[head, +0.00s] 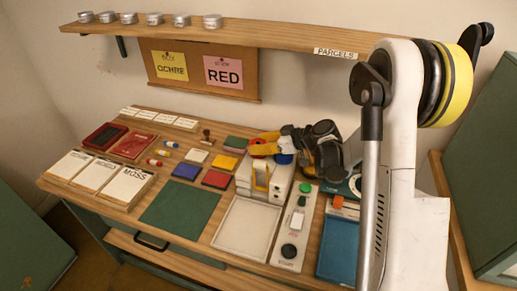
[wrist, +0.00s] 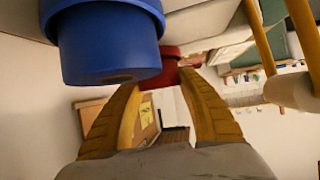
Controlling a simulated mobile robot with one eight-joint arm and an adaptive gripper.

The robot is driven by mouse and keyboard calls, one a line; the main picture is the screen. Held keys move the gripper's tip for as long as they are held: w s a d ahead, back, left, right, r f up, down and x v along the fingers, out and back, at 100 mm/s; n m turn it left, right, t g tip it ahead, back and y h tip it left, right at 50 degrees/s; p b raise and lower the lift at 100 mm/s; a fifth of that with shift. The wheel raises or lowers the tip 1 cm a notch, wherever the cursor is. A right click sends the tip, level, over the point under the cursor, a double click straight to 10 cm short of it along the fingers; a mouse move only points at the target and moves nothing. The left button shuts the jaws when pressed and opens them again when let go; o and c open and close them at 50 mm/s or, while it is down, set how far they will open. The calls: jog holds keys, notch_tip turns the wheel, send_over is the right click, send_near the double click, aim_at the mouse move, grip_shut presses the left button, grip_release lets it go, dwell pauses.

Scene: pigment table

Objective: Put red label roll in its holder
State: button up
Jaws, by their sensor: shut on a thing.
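The red label roll (head: 259,149) is at the tips of my gripper (head: 269,138) in the head view. In the wrist view the roll (wrist: 165,66) shows between the two yellow-brown fingers of my gripper (wrist: 162,82), which are shut on it. A blue roll (head: 283,158) sits close beside it and looms large in the wrist view (wrist: 110,45). Below the rolls is a white block-like unit (head: 262,188) with a yellow frame (head: 261,176). I cannot tell which part of it is the red roll's holder. The gripper partly hides the rolls.
A white tray (head: 245,230) and a grey panel with green and black buttons (head: 293,232) are in front. Coloured pads, including a red one (head: 217,179), lie to the left. A shelf (head: 240,33) runs above. The green mat (head: 180,211) is bare.

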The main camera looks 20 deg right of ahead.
jog(key=shift+f, duration=0.45)
jog(key=shift+r, duration=0.15)
jog(key=o, duration=1.1)
